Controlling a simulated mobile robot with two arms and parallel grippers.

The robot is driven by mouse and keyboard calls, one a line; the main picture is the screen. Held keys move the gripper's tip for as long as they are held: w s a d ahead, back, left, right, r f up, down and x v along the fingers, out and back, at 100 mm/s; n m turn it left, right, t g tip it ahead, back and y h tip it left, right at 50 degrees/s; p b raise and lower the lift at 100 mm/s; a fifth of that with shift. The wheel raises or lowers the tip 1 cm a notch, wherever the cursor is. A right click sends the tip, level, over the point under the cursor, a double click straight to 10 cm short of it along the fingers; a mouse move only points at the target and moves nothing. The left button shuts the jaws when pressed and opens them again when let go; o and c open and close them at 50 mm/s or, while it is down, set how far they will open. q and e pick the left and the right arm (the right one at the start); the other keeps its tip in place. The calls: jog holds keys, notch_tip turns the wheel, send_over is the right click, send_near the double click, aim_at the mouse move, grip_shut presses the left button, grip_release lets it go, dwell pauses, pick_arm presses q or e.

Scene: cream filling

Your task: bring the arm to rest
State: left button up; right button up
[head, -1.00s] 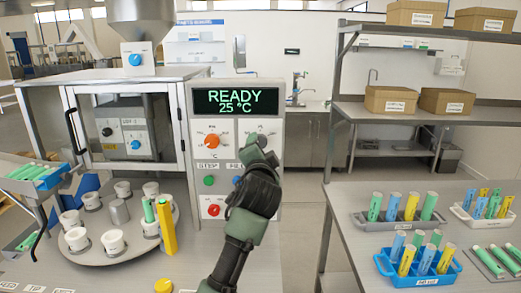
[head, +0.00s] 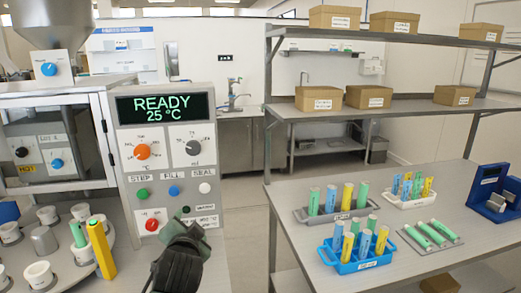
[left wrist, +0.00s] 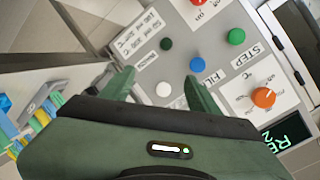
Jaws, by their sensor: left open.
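My left gripper (head: 192,228) is in front of the lower right part of the grey control panel (head: 128,165) in the head view, below the button row. In the left wrist view its two green fingers (left wrist: 161,88) are apart with nothing between them. The panel buttons and labels show beyond the fingers, with a visible gap. The panel display (head: 160,107) reads READY and 25 °C. My right gripper is in neither current view.
A round turntable (head: 75,278) with white cups, a yellow tube and a green tube stands at lower left. At right, a table (head: 340,283) holds a blue rack (head: 352,266) and other racks of coloured tubes. Open floor lies between panel and table.

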pick_arm(q)
jog(key=s+f+n+g+h, duration=0.25)
jog(key=s+f+g, duration=0.35)
jog(key=s+f, duration=1.25)
jog(key=s+f+n+g+h, duration=0.15)
jog(key=s+f, duration=0.25)
jog(key=s, duration=0.6)
jog(key=s+f+n+g, duration=0.1)
jog(key=s+f+g, duration=0.25)
jog(key=s, duration=0.65)
notch_tip(320, 180, down, 26)
jog(key=s+d+g, duration=0.1)
jog(key=s+a+f+g, duration=0.1)
jog(key=s+a+f, duration=0.2)
jog(key=s+f, duration=1.4)
jog(key=shift+s, duration=0.3)
